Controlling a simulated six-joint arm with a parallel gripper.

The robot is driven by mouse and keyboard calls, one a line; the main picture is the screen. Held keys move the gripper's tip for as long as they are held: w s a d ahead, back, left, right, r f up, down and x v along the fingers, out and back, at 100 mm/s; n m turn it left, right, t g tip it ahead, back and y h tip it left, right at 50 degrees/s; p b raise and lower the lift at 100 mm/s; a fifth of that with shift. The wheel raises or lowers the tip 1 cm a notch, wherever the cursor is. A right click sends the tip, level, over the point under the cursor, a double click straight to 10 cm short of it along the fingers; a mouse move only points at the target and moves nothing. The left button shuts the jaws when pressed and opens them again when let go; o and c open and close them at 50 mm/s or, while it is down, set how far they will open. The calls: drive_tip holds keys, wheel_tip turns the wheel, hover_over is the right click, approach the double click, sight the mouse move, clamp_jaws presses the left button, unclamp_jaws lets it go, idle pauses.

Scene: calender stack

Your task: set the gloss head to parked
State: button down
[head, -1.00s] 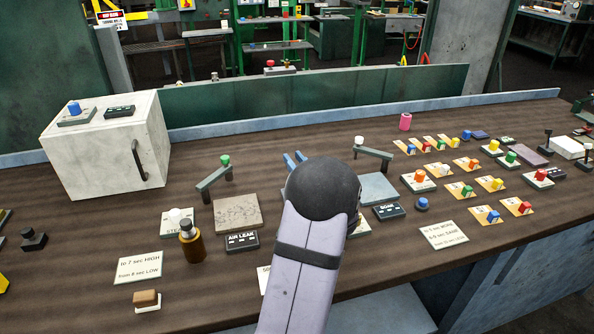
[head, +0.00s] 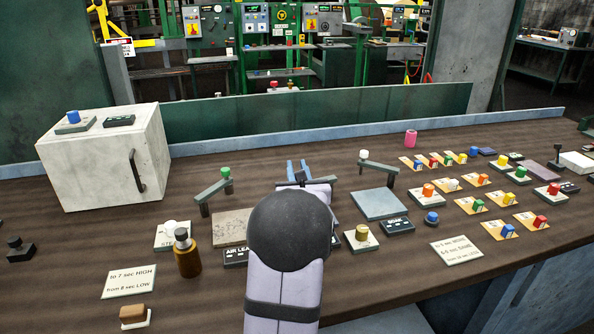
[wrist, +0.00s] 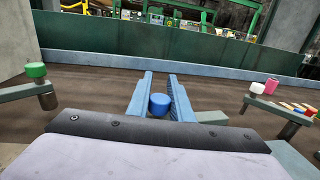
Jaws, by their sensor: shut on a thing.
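My gripper (head: 298,165) reaches over the middle of the bench, between two swing arms. In the wrist view its blue fingers (wrist: 160,78) are shut on a blue knob (wrist: 159,105). A grey bar (wrist: 212,117) beside the right finger looks like part of that knob's arm; the rest is hidden by my wrist. The left swing arm (head: 213,190) carries a green knob (head: 225,172). The right swing arm (head: 379,167) carries a white knob (head: 364,155). No readable label shows which arm is the gloss head, and no parked mark is legible.
A white box (head: 104,158) with a handle stands at the left. A brown bottle (head: 187,256) and a yellow knob (head: 362,233) stand near my arm. Grey pads (head: 379,204) lie by the swing arms. Several coloured switches fill the right. A low green wall (head: 300,118) backs the bench.

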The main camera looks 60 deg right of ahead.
drive_tip(key=c, duration=1.6)
unclamp_jaws()
drive_tip(key=shift+b+v, duration=0.7)
drive_tip(key=shift+v, duration=3)
drive_tip(key=shift+c, duration=0.3)
